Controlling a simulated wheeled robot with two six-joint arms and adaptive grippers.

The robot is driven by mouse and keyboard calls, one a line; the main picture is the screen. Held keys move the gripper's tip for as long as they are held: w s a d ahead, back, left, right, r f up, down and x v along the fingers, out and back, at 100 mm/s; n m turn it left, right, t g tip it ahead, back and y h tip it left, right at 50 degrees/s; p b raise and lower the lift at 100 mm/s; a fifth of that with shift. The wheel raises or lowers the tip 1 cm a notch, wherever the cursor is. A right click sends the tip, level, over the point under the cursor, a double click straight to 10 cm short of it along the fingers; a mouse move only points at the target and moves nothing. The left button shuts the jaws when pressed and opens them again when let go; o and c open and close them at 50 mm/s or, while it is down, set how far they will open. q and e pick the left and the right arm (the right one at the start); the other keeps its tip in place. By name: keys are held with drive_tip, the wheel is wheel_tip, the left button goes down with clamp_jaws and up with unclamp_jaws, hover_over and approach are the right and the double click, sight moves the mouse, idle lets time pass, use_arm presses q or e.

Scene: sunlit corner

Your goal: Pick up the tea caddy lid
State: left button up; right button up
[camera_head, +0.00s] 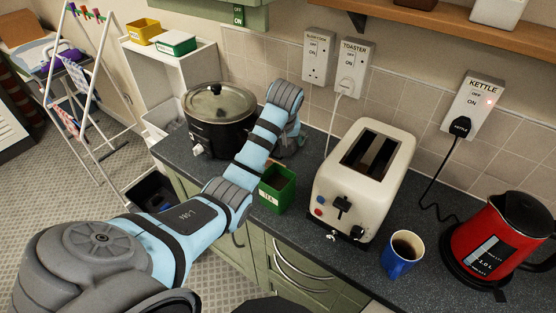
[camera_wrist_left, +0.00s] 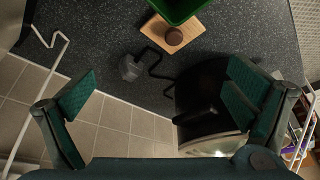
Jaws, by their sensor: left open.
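The tea caddy (camera_head: 278,190) is a green box standing open on the dark counter, left of the toaster. Its green wall also shows at the top of the left wrist view (camera_wrist_left: 178,8). Beside it lies the lid (camera_wrist_left: 185,42), a flat wooden square with a round brown knob (camera_wrist_left: 174,34). In the head view the lid is hidden, apparently behind my left arm. My left gripper (camera_wrist_left: 163,72) is open and empty above the counter, with its fingers spread wide. The lid is apart from the fingers, beyond them towards the top of the wrist view. My right gripper is not in view.
The slow cooker (camera_head: 219,115) stands left of my left wrist, close to one finger in the wrist view. A black plug with cord (camera_wrist_left: 131,68) lies on the counter. The toaster (camera_head: 365,180), blue mug (camera_head: 399,258) and red kettle (camera_head: 497,240) stand to the right.

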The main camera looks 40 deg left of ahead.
use_arm(q)
drive_tip(key=a+f, duration=0.1)
drive_tip(key=f, duration=0.3)
drive_tip(key=a+f, duration=0.1)
drive_tip(key=f, duration=0.1)
drive_tip(key=shift+s+a+f+b, duration=0.15)
drive_tip(key=shift+s+a+b, duration=0.15)
drive_tip(key=shift+a, duration=0.05)
drive_tip(key=x, duration=0.3)
drive_tip(key=b+x, duration=0.1)
drive_tip(key=x, duration=0.2)
drive_tip(key=shift+w+a+f, duration=0.15)
drive_tip(key=shift+w+a, duration=0.05)
drive_tip(key=shift+w, duration=0.1)
drive_tip(key=shift+s, duration=0.2)
drive_tip(key=shift+c, duration=0.3)
drive_tip(key=shift+r, duration=0.25)
drive_tip(key=c, duration=1.3)
drive_tip(key=shift+s+d, duration=0.15)
drive_tip(key=c, duration=0.7)
drive_tip(key=shift+d, duration=0.1)
drive_tip(key=shift+c, duration=0.8)
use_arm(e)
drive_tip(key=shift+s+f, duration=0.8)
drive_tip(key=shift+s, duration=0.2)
